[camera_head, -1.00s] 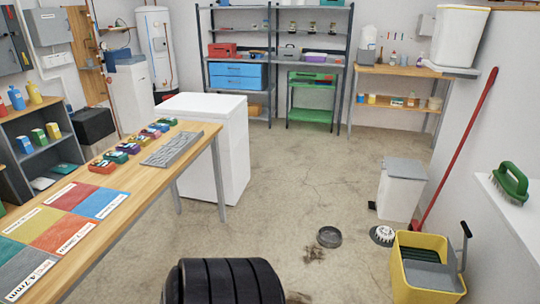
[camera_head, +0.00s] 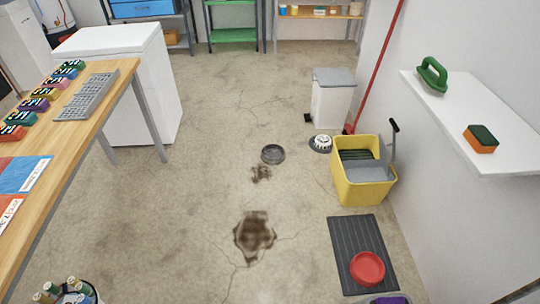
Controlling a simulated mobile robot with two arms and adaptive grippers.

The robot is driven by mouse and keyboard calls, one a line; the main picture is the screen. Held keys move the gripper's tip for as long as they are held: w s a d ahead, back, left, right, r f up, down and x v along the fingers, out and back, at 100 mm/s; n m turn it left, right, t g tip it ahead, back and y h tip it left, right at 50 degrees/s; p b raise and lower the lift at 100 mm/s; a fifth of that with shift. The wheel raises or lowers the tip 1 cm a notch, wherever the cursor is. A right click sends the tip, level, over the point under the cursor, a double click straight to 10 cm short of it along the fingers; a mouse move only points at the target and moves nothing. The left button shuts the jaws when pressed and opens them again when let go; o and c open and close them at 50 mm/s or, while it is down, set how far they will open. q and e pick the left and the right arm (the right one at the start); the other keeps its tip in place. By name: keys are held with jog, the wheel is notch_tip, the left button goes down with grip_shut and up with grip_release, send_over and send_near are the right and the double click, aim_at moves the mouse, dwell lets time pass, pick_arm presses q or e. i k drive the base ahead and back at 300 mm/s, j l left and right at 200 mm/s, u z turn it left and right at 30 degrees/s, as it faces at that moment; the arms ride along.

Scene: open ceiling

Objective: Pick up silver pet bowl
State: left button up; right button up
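A round grey metallic bowl (camera_head: 272,154) sits upright on the concrete floor near the middle of the head view. It looks empty and is the thing closest to a silver pet bowl. A dark stain lies just in front of it. To its right, and apart from it, is a small round item with a white bristly or ridged top and a dark rim (camera_head: 320,143); I cannot tell exactly what it is. Neither of my grippers shows in the view.
A yellow mop bucket (camera_head: 363,177) stands right of the bowl, before a white bin (camera_head: 332,99). A red bowl (camera_head: 367,268) rests on a dark mat (camera_head: 352,236). A wooden table (camera_head: 112,90) is left, a white shelf (camera_head: 455,113) right. The central floor is clear.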

aim_at(271, 154)
jog(key=i+j+z, duration=0.2)
jog(key=i+j, duration=0.55)
jog(key=i, duration=0.35)
jog(key=i+j+z, duration=0.15)
jog(key=i+j, duration=0.75)
jog(key=i, duration=0.15)
